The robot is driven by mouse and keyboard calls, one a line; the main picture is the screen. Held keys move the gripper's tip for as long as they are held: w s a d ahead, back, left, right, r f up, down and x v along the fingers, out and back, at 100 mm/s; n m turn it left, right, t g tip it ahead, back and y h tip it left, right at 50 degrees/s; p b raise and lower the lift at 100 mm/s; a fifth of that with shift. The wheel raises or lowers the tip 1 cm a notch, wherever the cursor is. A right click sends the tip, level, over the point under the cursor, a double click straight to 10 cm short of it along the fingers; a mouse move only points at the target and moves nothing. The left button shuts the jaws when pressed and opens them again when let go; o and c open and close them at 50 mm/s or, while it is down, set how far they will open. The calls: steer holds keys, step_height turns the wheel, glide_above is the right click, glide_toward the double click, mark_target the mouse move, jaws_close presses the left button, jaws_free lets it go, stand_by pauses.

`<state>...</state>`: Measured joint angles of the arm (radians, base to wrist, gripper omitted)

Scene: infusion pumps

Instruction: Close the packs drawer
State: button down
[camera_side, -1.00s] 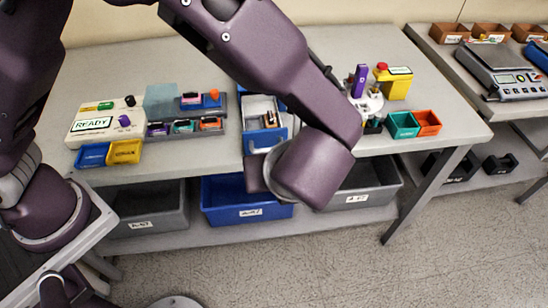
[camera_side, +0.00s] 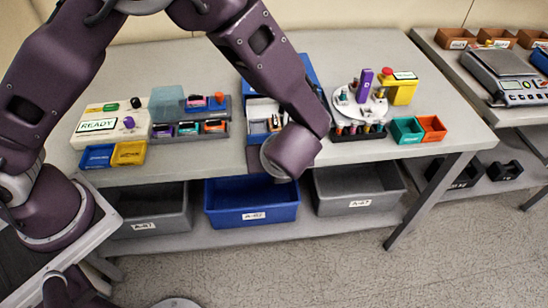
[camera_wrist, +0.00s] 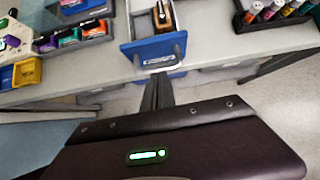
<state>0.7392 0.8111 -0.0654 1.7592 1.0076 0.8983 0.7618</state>
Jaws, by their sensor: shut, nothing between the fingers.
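The packs drawer (camera_side: 258,110) is pulled out of a blue cabinet (camera_side: 305,70) at the middle of the bench. In the wrist view the drawer's blue front (camera_wrist: 150,52) carries a pale label and a grey bar handle. An orange-and-dark pack (camera_wrist: 163,16) lies in its white inside. My gripper (camera_wrist: 158,80) is shut and empty, its fingertips just in front of the drawer front near the handle; I cannot tell whether they touch. In the side view my wrist covers part of the drawer front and most of the gripper.
Left of the drawer stand a rack of small coloured packs (camera_side: 205,130) and a READY box (camera_side: 100,125). To the right are a white carousel (camera_side: 360,105), a vial rack (camera_wrist: 275,12) and teal and orange bins (camera_side: 407,129). Grey and blue bins (camera_side: 250,200) sit on the shelf below.

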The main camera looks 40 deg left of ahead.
mark_target(266, 123)
steer(key=w+a, duration=1)
steer(key=a, duration=0.1)
steer(key=shift+w, duration=0.4)
steer(key=shift+r, duration=0.1)
